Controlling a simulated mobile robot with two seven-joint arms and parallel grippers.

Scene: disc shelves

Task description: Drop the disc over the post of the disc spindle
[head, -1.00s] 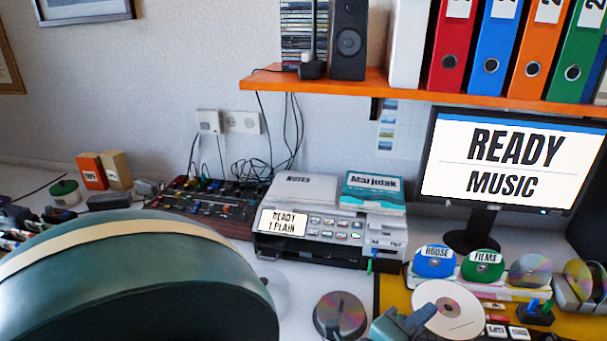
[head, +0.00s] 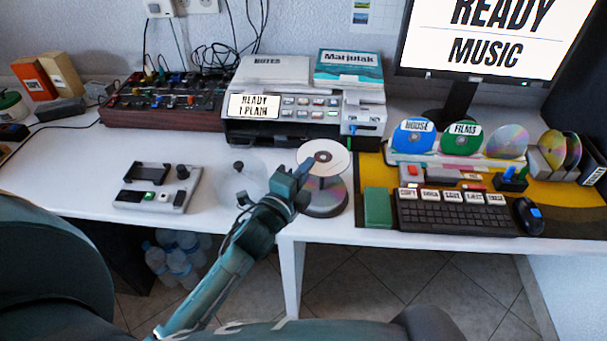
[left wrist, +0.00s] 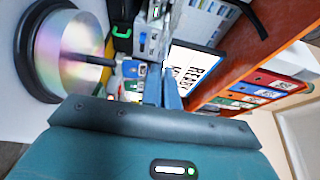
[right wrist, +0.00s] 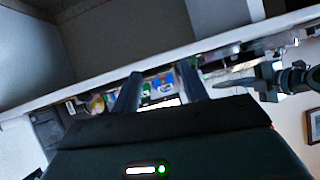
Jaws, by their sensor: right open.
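The white disc (head: 328,152) lies about level in the head view, printed side up, held at its near left edge by my left gripper (head: 308,166). It appears above the disc spindle (head: 326,196), which has a dark round base and a shiny stack of discs. In the left wrist view the spindle (left wrist: 72,38) is at the left, its dark post (left wrist: 98,60) pointing toward the fingers. The left fingers (left wrist: 163,88) look closed together; the disc is edge-on there and hard to make out. My right gripper (right wrist: 160,88) is open and empty, near the desk edge.
A clear round cover (head: 240,180) with a dark knob stands left of the spindle. The printer (head: 285,105) is behind. A green box (head: 378,208), keyboard (head: 455,212) and upright discs (head: 461,139) are to the right. A small grey device (head: 157,188) stands left.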

